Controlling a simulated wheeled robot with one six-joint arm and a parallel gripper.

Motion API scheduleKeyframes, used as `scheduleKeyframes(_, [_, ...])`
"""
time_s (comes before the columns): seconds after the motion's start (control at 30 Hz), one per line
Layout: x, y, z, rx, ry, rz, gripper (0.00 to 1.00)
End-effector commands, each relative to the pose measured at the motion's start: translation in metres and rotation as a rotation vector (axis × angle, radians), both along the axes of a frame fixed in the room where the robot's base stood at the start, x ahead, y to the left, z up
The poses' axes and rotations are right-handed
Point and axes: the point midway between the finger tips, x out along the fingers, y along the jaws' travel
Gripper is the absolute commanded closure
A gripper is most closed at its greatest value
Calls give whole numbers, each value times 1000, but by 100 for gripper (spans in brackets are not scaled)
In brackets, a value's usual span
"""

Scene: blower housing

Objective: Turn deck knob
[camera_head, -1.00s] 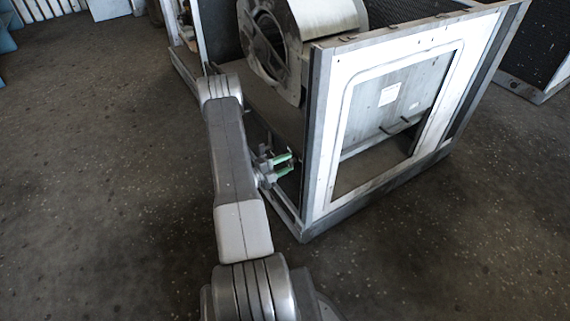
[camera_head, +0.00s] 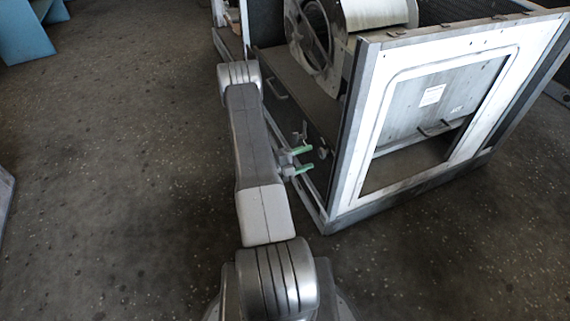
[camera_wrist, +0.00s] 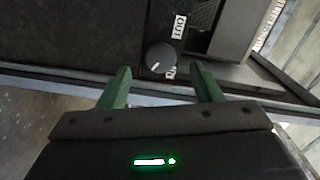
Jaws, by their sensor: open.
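The deck knob (camera_wrist: 160,58) is a dark round knob with a white pointer mark in the wrist view. It sits on the dark side panel of the blower housing, beside a white label reading "OUT" (camera_wrist: 179,27); another label beside it is partly hidden. My gripper (camera_wrist: 160,85) is open, its two green fingers apart and empty, with the knob ahead of the gap between the tips and not between them. In the head view my gripper (camera_head: 307,158) is close to the housing's side, with a small dark knob (camera_head: 323,152) just right of its fingers.
Floor (camera_head: 110,190) to the left is clear. A blue object (camera_head: 25,35) stands far left.

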Motion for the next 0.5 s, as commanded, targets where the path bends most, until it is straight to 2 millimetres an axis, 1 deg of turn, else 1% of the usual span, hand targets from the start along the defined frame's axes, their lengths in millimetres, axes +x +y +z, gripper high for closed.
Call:
scheduleKeyframes(0.03, [-3, 11, 1, -1, 1, 6, 41])
scheduleKeyframes(0.2, [-14, 40, 1, -1, 1, 6, 41])
scheduleKeyframes(0.4, [-24, 67, 1, 0, 0, 4, 41])
scheduleKeyframes(0.5, [-28, 77, 0, 1, 0, 3, 41])
